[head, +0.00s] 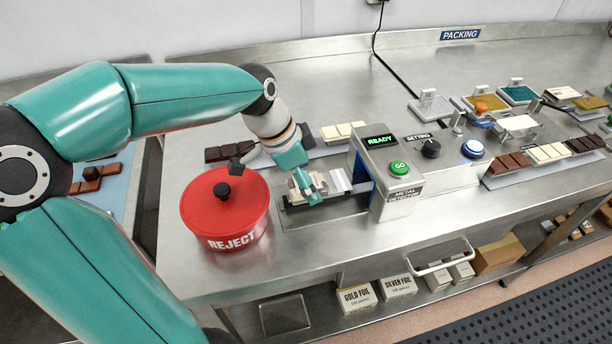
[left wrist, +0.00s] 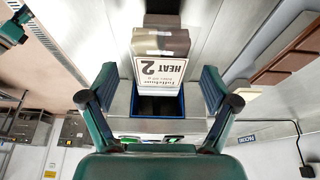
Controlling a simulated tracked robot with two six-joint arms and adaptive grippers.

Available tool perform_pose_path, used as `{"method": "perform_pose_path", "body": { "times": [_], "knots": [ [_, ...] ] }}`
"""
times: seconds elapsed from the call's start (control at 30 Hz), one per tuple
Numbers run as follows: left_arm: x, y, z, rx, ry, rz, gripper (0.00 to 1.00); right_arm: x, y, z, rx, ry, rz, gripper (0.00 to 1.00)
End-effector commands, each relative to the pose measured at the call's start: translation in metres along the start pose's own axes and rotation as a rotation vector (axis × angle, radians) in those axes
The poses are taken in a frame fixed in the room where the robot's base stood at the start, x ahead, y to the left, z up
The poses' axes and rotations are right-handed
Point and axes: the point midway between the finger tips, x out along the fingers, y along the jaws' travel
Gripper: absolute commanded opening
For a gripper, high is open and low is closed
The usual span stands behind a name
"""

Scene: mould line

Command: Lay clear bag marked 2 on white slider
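A clear bag with a white label reading HEAT 2 (left wrist: 162,68) shows in the left wrist view, with a dark brown content at its far end. In the head view the bag (head: 338,181) lies low at the left mouth of the metal detector, partly hidden by my gripper. My left gripper (head: 306,190) is right over it; in the left wrist view its fingers (left wrist: 160,85) stand apart, with gaps on both sides of the bag. I cannot clearly make out a white slider under the bag. Part of a teal gripper, seemingly my right, shows at the left wrist view's upper left (left wrist: 12,28).
The red REJECT pot (head: 226,207) stands close left of my gripper. The metal detector (head: 388,170), with a lit READY display, stands close right. Chocolate bars (head: 510,163) lie farther right. A white plate on a stand (head: 519,124) is behind them. The steel counter in front is clear.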

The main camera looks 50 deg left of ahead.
Motion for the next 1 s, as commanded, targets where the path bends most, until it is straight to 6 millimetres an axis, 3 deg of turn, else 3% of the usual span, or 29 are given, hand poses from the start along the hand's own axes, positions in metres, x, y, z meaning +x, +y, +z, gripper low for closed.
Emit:
{"method": "perform_pose_path", "body": {
  "times": [0.3, 0.47, 1.0],
  "knots": [
    [-0.001, 0.0, 0.0, 0.0, 0.0, 0.0, 0.91, 0.0, 0.0, 0.0, 0.0, 0.0, 0.0, 0.61],
    [-0.012, -0.001, -0.001, 0.0, 0.002, -0.002, 0.91, -0.001, 0.0, 0.0, 0.0, 0.0, 0.0, 0.61],
    [-0.107, -0.001, -0.001, 0.0, 0.002, -0.002, 0.91, 0.0, 0.0, 0.0, 0.0, 0.0, 0.0, 0.61]
  ]
}}
